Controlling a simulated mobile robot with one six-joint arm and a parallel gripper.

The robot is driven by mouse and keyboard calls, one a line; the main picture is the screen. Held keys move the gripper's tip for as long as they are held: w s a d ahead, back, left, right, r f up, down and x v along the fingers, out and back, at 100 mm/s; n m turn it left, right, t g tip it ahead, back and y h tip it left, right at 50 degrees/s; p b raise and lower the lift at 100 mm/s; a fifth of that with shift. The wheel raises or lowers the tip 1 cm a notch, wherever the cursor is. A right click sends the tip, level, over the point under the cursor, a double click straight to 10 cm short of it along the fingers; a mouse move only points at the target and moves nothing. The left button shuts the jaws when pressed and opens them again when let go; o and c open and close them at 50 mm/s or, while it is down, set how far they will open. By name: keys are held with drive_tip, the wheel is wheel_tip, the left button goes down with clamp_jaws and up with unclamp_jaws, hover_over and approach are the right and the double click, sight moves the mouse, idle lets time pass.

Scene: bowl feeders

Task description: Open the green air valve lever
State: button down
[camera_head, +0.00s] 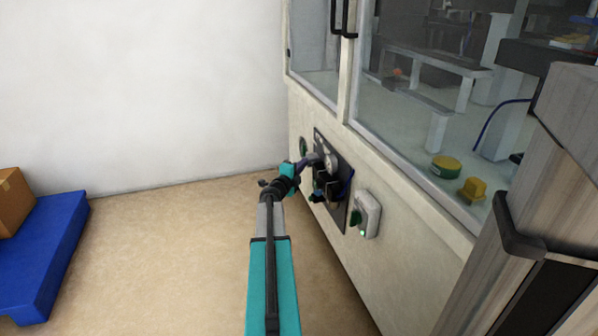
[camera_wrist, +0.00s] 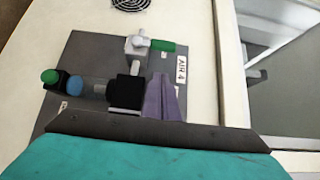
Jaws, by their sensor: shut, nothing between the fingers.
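The green air valve lever (camera_wrist: 167,46) shows in the wrist view, attached to a pale metal valve body (camera_wrist: 136,45) on a grey panel (camera_wrist: 90,48). The lever points right, crosswise to the short pipe below the valve. A label reading AIR 4 (camera_wrist: 181,70) is beside it. My gripper (camera_wrist: 163,84) has its purple fingers together with nothing between them, just below the lever in the picture. I cannot tell whether they touch it. In the head view my gripper (camera_head: 307,162) is at the panel (camera_head: 338,163), and I cannot make out the lever there.
A black regulator (camera_wrist: 124,90) and a fitting with a green knob (camera_wrist: 50,76) sit left of my fingers. A grey switch box (camera_head: 370,214) is right of the panel. A glazed cabinet (camera_head: 345,110) rises above. A blue pallet (camera_head: 45,250) stands left; the floor between is clear.

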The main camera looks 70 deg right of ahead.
sight(304, 155)
drive_tip(key=shift+w+d+b, duration=0.4)
drive_tip(key=shift+d, duration=0.5)
drive_tip(key=shift+w+d+b, duration=0.35)
drive_tip(key=shift+d+b, duration=0.05)
drive_tip(key=shift+d, duration=0.5)
drive_tip(key=shift+w+d+b, duration=0.4)
drive_tip(key=shift+d, duration=0.5)
